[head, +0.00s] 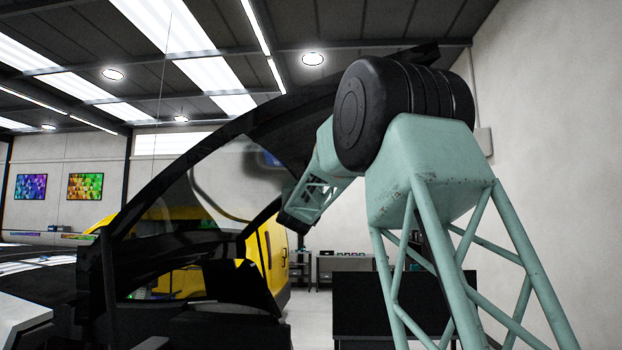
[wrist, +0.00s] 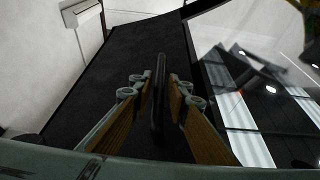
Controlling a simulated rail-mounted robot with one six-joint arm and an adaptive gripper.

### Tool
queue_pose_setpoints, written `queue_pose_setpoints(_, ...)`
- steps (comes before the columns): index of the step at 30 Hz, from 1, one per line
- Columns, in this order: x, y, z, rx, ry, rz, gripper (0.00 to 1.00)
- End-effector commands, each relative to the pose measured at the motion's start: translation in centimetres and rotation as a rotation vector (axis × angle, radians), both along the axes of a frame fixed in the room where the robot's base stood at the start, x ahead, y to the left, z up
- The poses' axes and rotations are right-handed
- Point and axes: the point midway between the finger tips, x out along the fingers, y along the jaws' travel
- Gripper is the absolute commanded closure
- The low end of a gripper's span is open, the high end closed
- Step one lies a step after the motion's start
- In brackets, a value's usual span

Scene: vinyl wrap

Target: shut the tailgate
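The tailgate (head: 195,160) is raised in the head view, a large black-framed panel with a glass window slanting up to the upper right. In the wrist view its dark inner panel (wrist: 125,60) fills the middle, with the glass (wrist: 255,85) on the right. A thin black bar (wrist: 158,95), which looks like a handle, stands out from the panel. My gripper (wrist: 160,78) has its two wood-coloured fingers apart, one on each side of the bar. Narrow dark gaps seem to show beside the bar. In the head view I cannot make out the fingers.
A yellow vehicle (head: 265,255) stands behind the tailgate. A dark cabinet (head: 365,305) and a shelf bench (head: 345,265) stand at the back. A pale wall (head: 560,130) rises on the right, behind my arm.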

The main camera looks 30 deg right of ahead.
Motion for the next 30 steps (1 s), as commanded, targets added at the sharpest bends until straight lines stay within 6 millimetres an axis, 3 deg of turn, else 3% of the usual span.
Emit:
queue_pose_setpoints(12,2.9,-1.8,1.5,0.000,-0.001,-0.001,0.84)
queue_pose_setpoints(26,3.3,-2.0,1.6,0.000,0.000,0.000,0.84)
queue_pose_setpoints(30,3.3,-2.0,1.6,0.000,0.000,0.000,0.95)
